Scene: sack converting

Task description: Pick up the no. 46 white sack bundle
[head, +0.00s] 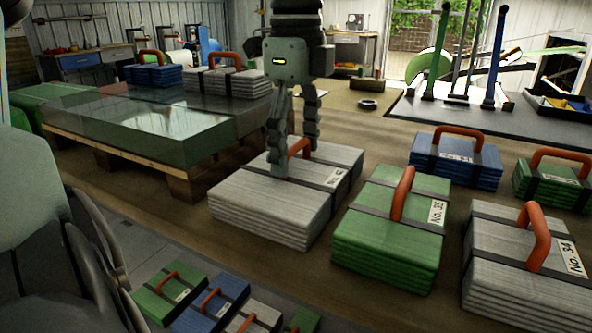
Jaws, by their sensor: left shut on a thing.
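A white sack bundle (265,205) with dark straps sits in the middle of the head view, left of the green No. 35 bundle. The label (338,178) on its right side is turned and small; I cannot read the full number. My left gripper (296,152) comes down from above and is shut on the bundle's orange handle (303,148). The fingers partly hide the handle. The bundle looks level and appears to rest on the brown surface.
The green No. 35 bundle (385,240) stands close on the right, with a white No. 34 bundle (500,255) beyond it. Blue (455,165) and green (550,188) bundles stand behind. A glassy green block on a pallet (180,185) is at left. Smaller bundles (210,305) lie in front.

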